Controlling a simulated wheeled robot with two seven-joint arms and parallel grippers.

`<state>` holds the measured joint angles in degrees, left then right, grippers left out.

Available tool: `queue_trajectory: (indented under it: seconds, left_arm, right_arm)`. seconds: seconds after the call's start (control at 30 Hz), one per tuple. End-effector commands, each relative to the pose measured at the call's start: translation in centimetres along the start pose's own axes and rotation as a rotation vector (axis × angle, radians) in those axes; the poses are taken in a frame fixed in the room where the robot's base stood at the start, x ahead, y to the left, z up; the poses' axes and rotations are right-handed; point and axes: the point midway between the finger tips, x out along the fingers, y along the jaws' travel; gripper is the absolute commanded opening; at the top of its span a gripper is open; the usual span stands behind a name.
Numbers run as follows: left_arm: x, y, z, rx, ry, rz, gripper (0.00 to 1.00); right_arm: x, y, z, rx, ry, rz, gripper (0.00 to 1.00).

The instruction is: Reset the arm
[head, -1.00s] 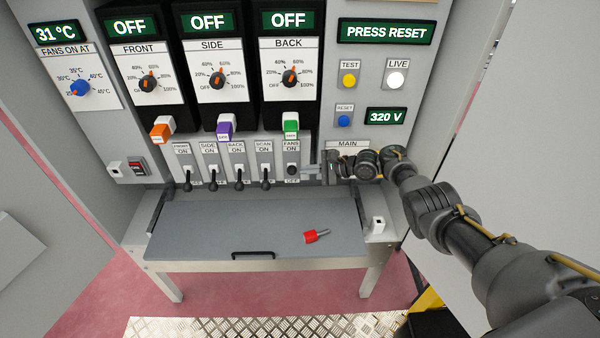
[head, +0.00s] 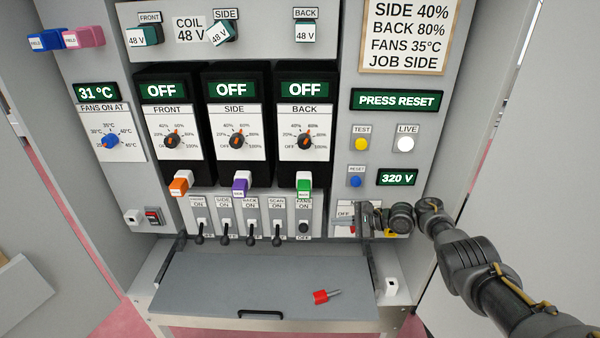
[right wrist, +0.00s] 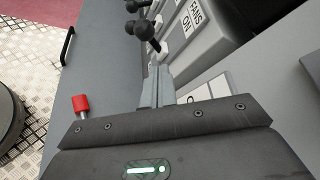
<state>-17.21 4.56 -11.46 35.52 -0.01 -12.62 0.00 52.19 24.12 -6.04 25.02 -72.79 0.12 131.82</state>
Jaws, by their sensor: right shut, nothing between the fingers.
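My right gripper (head: 335,224) comes in from the right in the head view. It is shut and empty, just right of the FANS switch (head: 303,228) and in front of the MAIN switch plate (head: 344,207). The gripper hides much of that plate. In the right wrist view the closed fingers (right wrist: 157,88) point toward the black switch knobs (right wrist: 144,29), with nothing between them. The blue RESET button (head: 356,182) is above the gripper, apart from it. The display (head: 398,100) reads PRESS RESET. My left gripper is not in view.
A grey shelf (head: 215,285) juts out below the switches. Several black levers (head: 226,239) stand left of the gripper. The side wall (head: 535,170) stands at the right.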

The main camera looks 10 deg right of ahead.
Motion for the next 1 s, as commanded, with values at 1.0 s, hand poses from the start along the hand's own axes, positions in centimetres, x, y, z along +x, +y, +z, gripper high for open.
queue_trajectory:
  seconds: [1.0]
  left_arm:
    - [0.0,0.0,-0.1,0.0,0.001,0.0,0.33]
  right_arm:
    - [-8.9,35.4,7.4,-1.523,0.461,0.947,0.0]
